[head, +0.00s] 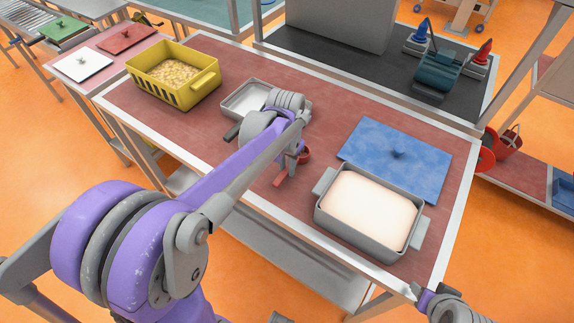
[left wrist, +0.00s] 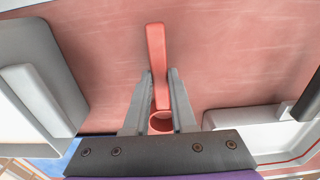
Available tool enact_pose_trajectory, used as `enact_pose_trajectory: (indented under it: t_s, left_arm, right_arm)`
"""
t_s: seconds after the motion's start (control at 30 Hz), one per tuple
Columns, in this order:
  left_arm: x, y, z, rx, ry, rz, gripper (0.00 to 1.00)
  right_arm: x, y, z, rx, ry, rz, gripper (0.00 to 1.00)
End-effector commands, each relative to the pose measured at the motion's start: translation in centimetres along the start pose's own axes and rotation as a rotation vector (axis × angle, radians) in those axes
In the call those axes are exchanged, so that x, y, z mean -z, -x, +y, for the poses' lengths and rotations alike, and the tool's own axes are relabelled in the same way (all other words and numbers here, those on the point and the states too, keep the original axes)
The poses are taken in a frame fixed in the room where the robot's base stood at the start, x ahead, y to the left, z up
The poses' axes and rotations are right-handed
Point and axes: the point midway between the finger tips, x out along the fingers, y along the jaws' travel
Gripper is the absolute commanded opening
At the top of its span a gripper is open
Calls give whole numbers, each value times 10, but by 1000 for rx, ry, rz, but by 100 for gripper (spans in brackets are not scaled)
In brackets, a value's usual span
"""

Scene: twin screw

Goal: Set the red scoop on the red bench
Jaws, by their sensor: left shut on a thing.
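The red scoop (head: 304,156) is in my left gripper (head: 289,172), low over the red bench (head: 215,115) near its front edge. In the left wrist view, the fingers (left wrist: 160,98) are shut on the scoop (left wrist: 156,58), with its cup end close to the palm and its straight handle pointing away. The bench's red top (left wrist: 225,50) is right behind it. I cannot tell if the scoop touches the bench. Part of the scoop is hidden by the gripper in the head view. My right gripper (head: 414,291) is at the lower right edge, small and unclear.
A grey bin of white powder (head: 318,206) stands right of the scoop, with a blue lid (head: 420,165) behind it. A grey tray (head: 228,112) lies behind left, and a yellow crate (head: 178,97) of pellets stands further left. Bare bench lies around the scoop.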

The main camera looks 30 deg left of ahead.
Motion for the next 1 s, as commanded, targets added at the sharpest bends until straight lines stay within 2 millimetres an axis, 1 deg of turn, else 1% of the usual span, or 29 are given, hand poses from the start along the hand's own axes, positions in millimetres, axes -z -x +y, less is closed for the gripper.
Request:
enact_pose_trajectory:
  t_s: [0.03,0.17,0.43,0.57,0.67,0.9,1.0]
  left_arm:
    - [0,-2,0,0,0,-1,29]
    - [0,-1,0,0,0,0,53]
    - [0,0,0,0,0,0,54]
    - [0,7,0,0,0,0,54]
    - [0,21,0,0,0,0,54]
    - [0,74,0,0,0,0,54]
    - [0,94,0,0,0,0,54]
  right_arm:
    - [-1,-1,0,0,0,-1,50]
    - [-1,-1,0,0,0,-1,50]
    - [0,0,0,0,0,0,50]
    - [3,2,0,0,0,2,50]
    - [4,4,0,0,0,4,50]
    - [9,8,0,0,0,8,50]
    - [10,9,0,0,0,10,50]
